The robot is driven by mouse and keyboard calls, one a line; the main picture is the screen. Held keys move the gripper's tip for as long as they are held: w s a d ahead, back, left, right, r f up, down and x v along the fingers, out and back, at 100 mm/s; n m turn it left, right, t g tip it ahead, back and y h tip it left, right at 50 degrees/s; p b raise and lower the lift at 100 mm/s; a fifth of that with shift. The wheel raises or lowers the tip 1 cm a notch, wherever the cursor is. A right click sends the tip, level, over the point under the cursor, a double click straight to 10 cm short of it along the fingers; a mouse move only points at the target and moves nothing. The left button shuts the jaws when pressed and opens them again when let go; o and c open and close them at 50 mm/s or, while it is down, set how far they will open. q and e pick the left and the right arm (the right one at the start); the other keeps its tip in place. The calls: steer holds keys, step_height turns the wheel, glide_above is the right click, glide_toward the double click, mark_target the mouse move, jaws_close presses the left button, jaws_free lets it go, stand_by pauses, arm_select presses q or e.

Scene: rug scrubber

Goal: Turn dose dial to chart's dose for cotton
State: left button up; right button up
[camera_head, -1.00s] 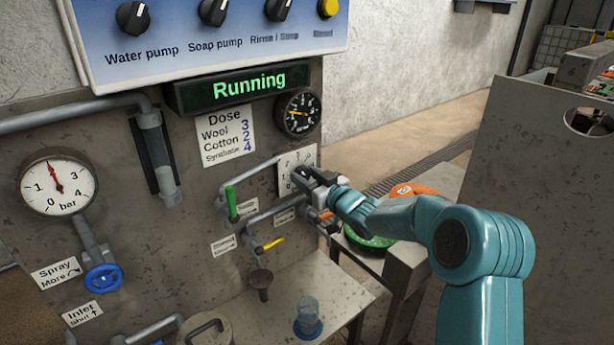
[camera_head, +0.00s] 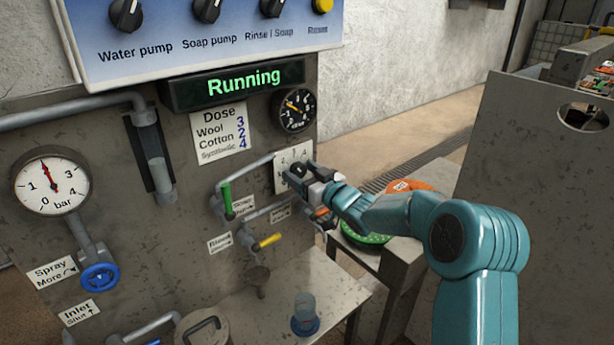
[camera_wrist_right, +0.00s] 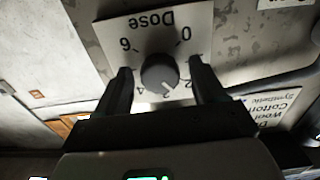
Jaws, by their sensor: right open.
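The dose dial is a dark round knob (camera_wrist_right: 160,72) on a white plate marked "Dose" (camera_wrist_right: 190,18), upside down in the right wrist view. Its light pointer mark points to the lower right, roughly toward the 2, though the numbers there are partly hidden. My right gripper (camera_wrist_right: 160,85) is open, with one finger on each side of the knob; I cannot tell whether they touch it. In the head view my right gripper (camera_head: 304,172) covers much of the dial plate (camera_head: 281,160). The dose chart (camera_head: 219,134) reads Wool 3, Cotton 2, Synthetic 4. My left gripper is not in view.
A display (camera_head: 235,85) reads "Running". A small dark gauge (camera_head: 294,110) sits above the dial. A green-handled valve (camera_head: 227,199) and a yellow-handled valve (camera_head: 270,240) are left of and below my gripper. A blue cup (camera_head: 305,314) stands on the shelf below.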

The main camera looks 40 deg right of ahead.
steer(key=s+d+b, duration=0.1)
steer(key=s+b, duration=0.2)
steer(key=s, duration=1.3)
steer(key=shift+s+d, duration=0.1)
steer(key=s, duration=0.9)
steer(key=shift+d, duration=0.35)
steer(key=shift+s, duration=0.1)
